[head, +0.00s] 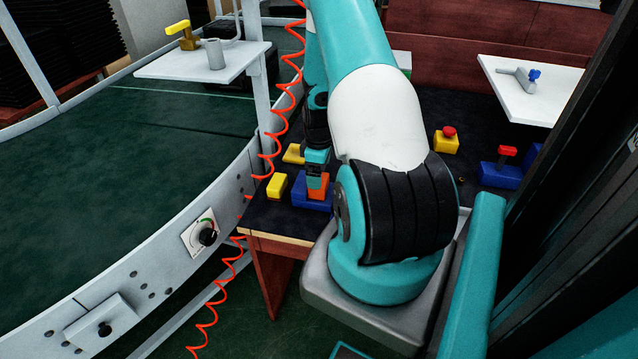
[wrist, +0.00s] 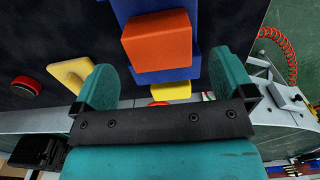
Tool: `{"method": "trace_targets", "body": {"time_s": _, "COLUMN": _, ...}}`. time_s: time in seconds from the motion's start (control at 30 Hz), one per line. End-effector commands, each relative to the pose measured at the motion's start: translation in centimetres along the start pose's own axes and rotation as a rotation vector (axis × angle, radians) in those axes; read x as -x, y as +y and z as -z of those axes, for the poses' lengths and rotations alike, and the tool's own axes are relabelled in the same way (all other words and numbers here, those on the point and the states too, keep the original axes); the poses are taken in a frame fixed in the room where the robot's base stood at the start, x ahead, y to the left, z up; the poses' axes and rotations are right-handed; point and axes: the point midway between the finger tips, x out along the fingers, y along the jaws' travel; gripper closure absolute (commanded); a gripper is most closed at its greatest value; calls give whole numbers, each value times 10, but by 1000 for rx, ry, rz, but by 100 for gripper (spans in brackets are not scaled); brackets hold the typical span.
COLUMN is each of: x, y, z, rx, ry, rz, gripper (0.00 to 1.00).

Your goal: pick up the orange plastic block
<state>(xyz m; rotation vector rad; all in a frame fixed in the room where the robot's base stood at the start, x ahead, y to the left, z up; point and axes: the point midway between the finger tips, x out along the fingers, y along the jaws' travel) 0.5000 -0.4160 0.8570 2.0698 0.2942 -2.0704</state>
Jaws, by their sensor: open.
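The orange plastic block (wrist: 157,41) sits on a blue piece (wrist: 184,73) in the wrist view. In the head view the orange block (head: 318,187) shows just under my gripper (head: 316,177), with the blue piece (head: 306,194) beneath and to its left. My gripper (wrist: 165,88) is open, with one teal finger on either side in the wrist view. The orange block lies beyond and between the fingertips, and no contact shows. My arm hides part of the table in the head view.
A yellow block (head: 277,186) stands left of the blue piece. Another yellow piece (head: 294,153) lies behind. A yellow box with a red button (head: 446,140) and a blue block with a red top (head: 502,170) are to the right. The curved conveyor (head: 130,170) borders the table's left side.

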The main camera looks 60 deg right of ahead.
Motion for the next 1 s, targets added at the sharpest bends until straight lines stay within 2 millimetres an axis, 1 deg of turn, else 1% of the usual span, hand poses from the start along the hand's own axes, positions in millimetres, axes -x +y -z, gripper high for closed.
{"method": "trace_targets", "body": {"time_s": 0.17, "x": -10, "y": 0, "z": 0, "rx": 0, "ry": 0, "rz": 1, "gripper": 0}}
{"method": "trace_targets", "body": {"time_s": 0.5, "x": -53, "y": 1, "z": 0, "rx": -1, "ry": 0, "rz": 1, "gripper": 0}}
{"method": "trace_targets", "body": {"time_s": 0.6, "x": -58, "y": 1, "z": 0, "rx": -1, "ry": 0, "rz": 0, "gripper": 0}}
{"method": "trace_targets", "body": {"time_s": 0.8, "x": -58, "y": 1, "z": 0, "rx": -1, "ry": 0, "rz": 0, "gripper": 0}}
{"method": "trace_targets", "body": {"time_s": 0.97, "x": -58, "y": 1, "z": 0, "rx": -1, "ry": 0, "rz": 0, "gripper": 37}}
{"method": "trace_targets", "body": {"time_s": 1.0, "x": -58, "y": 1, "z": 0, "rx": -1, "ry": 0, "rz": 0, "gripper": 46}}
